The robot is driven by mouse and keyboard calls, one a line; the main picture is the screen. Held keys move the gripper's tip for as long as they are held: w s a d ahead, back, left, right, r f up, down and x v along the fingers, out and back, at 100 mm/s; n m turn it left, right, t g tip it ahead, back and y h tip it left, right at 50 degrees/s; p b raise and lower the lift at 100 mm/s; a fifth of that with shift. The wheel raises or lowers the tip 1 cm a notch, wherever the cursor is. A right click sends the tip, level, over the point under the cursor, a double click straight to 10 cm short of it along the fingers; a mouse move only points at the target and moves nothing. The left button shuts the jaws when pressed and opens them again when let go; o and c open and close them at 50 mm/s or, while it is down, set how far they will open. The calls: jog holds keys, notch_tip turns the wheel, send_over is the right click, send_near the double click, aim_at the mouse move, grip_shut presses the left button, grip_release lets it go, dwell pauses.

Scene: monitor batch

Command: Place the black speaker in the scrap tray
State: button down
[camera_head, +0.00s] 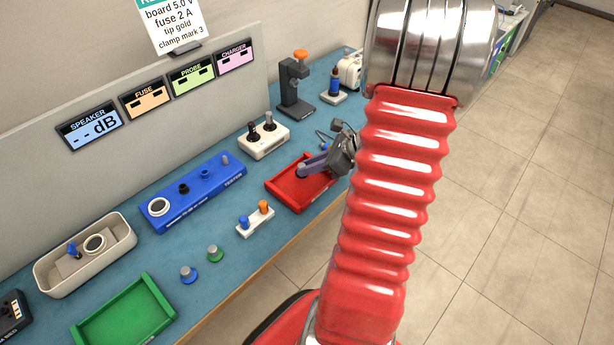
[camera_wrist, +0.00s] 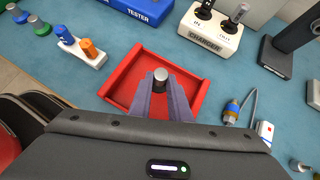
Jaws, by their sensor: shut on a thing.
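The black speaker (camera_wrist: 160,82), a short dark cylinder with a grey top, is clamped upright between the two grey-purple fingers of my gripper (camera_wrist: 161,87). In the wrist view it appears over the inside of the red tray (camera_wrist: 123,84), the likely scrap tray; its label is not readable. In the head view my gripper (camera_head: 303,170) reaches over the same red tray (camera_head: 319,203) from the right. The speaker's lower end is hidden, so I cannot tell whether it touches the tray floor.
A white charger (camera_head: 264,141) and a blue tester (camera_head: 192,192) stand behind. A white block with blue and orange pegs (camera_head: 256,219) sits left of the red tray. Blue (camera_head: 188,275) and green (camera_head: 215,254) pieces, a green tray (camera_head: 124,314) and a beige bin (camera_head: 84,256) are further left.

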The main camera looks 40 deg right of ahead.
jog(key=shift+f, duration=1.85)
jog(key=shift+f, duration=0.1)
jog(key=c, duration=1.6)
grip_release()
jog(key=shift+c, duration=0.2)
jog(key=v, duration=1.2)
